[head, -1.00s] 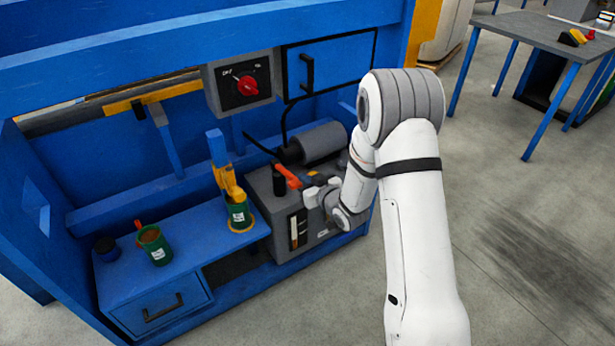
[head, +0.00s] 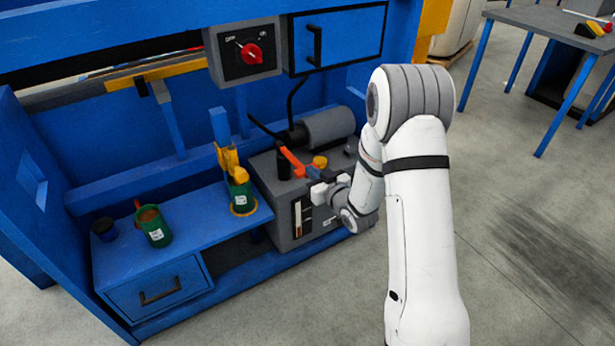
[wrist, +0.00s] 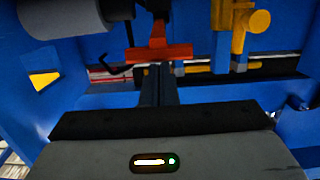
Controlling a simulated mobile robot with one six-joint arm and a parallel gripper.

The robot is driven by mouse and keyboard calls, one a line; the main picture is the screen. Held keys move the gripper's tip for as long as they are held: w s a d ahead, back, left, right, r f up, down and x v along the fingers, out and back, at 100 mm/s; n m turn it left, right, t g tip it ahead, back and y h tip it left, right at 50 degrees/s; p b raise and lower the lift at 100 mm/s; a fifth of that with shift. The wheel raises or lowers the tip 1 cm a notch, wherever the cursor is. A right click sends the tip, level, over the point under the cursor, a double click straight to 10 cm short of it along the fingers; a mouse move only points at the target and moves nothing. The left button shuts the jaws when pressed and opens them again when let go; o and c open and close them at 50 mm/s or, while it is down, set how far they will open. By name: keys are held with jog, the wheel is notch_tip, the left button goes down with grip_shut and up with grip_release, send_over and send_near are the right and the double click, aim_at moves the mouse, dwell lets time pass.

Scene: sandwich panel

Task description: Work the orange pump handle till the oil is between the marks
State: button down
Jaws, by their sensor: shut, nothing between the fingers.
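The orange pump handle (head: 293,161) sticks up at a slant from the top of the grey pump unit (head: 268,176). In the wrist view its orange bar (wrist: 150,54) lies crosswise just beyond my fingertips. My gripper (head: 309,181) is beside the handle, to its right in the head view. Its dark fingers (wrist: 158,76) are together and empty in the wrist view. I cannot tell whether they touch the handle. A narrow sight gauge (head: 298,218) is on the unit's front; its oil level and marks are too small to read.
A yellow cap (head: 320,162) and a grey motor (head: 328,125) are close to the handle. A red knob (head: 252,53) is on the switch box above. Green cans (head: 153,227) (head: 241,195) stand on the blue bench (head: 190,225) at left. Open floor lies to the right.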

notch_tip(320, 180, down, 6)
jog(key=b, duration=0.5)
jog(key=shift+s+f, duration=0.15)
jog(key=shift+s, duration=0.25)
jog(key=shift+d, duration=0.15)
notch_tip(320, 180, up, 5)
jog(key=p, duration=0.2)
jog(key=s+d+f, duration=0.1)
jog(key=s+d, duration=0.4)
jog(key=s, duration=0.4)
jog(key=shift+s+d+f+p, duration=0.25)
jog(key=shift+d+f+p, duration=0.05)
jog(key=shift+p, duration=0.15)
